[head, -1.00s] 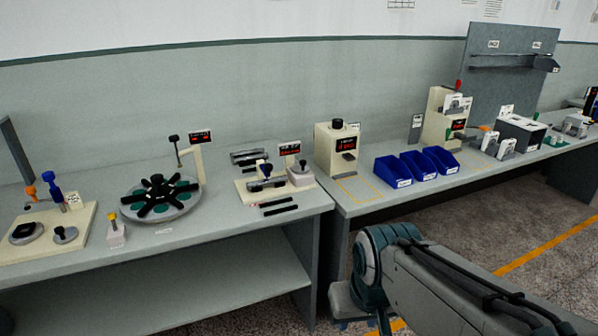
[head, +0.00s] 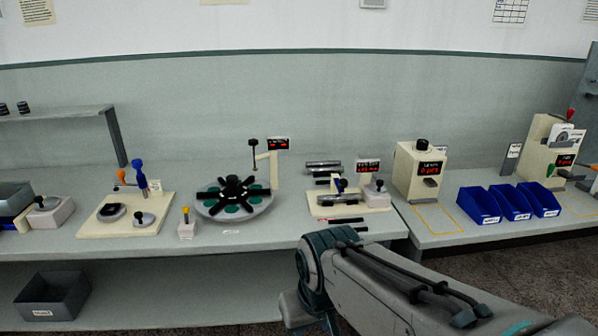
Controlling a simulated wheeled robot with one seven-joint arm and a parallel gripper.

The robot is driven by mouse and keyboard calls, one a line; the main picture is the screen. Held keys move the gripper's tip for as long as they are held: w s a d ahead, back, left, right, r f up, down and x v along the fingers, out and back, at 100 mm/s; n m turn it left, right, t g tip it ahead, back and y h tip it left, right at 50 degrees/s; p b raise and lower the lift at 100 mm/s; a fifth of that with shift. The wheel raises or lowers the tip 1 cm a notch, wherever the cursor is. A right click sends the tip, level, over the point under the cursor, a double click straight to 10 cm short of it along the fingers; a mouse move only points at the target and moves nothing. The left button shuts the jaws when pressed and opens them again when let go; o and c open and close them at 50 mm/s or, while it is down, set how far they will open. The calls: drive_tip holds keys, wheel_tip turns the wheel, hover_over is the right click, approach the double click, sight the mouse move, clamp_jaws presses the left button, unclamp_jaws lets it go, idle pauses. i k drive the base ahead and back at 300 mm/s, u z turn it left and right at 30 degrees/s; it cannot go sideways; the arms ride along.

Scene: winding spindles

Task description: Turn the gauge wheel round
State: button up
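The likely gauge wheel is a round grey turntable (head: 262,206) with a black several-armed star handle (head: 234,190) and dark green pads, on the bench in the middle of the head view. A cream post with a red-lit display (head: 278,143) and a black-tipped probe (head: 253,146) stands at its back edge. My arm reaches in from the lower right, in front of the bench and apart from the wheel. My gripper's fingers cannot be made out, so whether it is open or shut does not show.
Left of the wheel are a small yellow-topped block (head: 186,229) and a cream board (head: 158,222) with orange and blue handles. Right of it are a cream fixture with a display (head: 367,166), a cream box machine (head: 408,178) and blue bins (head: 479,205). A grey bin (head: 55,297) sits on the lower shelf.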

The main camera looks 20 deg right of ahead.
sight(379, 188)
drive_tip(key=u, duration=0.25)
drive_tip(key=i, duration=0.55)
drive_tip(key=z, duration=0.45)
drive_tip(key=i, duration=0.75)
drive_tip(key=z, duration=0.85)
